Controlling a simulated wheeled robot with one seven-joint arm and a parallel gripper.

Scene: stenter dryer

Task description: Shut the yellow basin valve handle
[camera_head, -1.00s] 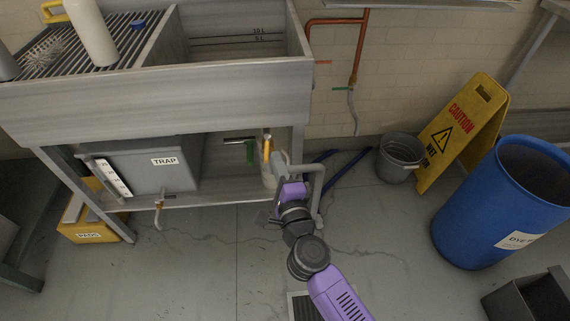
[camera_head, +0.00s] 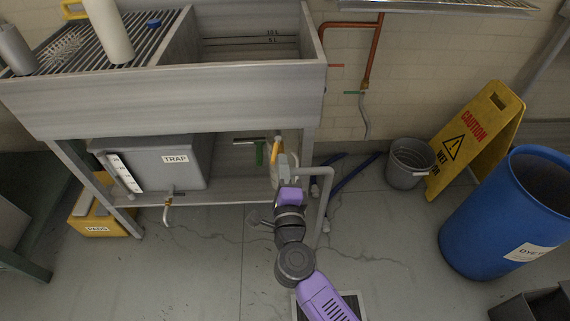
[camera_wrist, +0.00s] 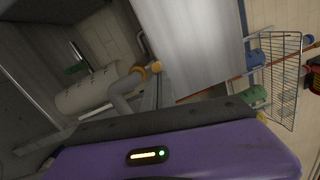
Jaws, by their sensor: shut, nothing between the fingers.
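The yellow valve handle (camera_head: 270,153) is a narrow bar under the right end of the steel basin (camera_head: 170,92), beside a pale drain fitting. It looks steep and slightly tilted in the head view. In the wrist view a small yellow part (camera_wrist: 156,67) shows just past the fingers, seemingly the same handle, near a pale pipe elbow (camera_wrist: 123,88). My gripper (camera_head: 284,166) is close to the handle, on its right in the head view. In the wrist view my gripper (camera_wrist: 151,92) is shut and empty. I cannot tell whether it touches the handle.
A grey pipe (camera_head: 327,190) stands close right of my wrist. A grey bucket (camera_head: 409,163), caution sign (camera_head: 475,137) and blue drum (camera_head: 505,215) are farther right.

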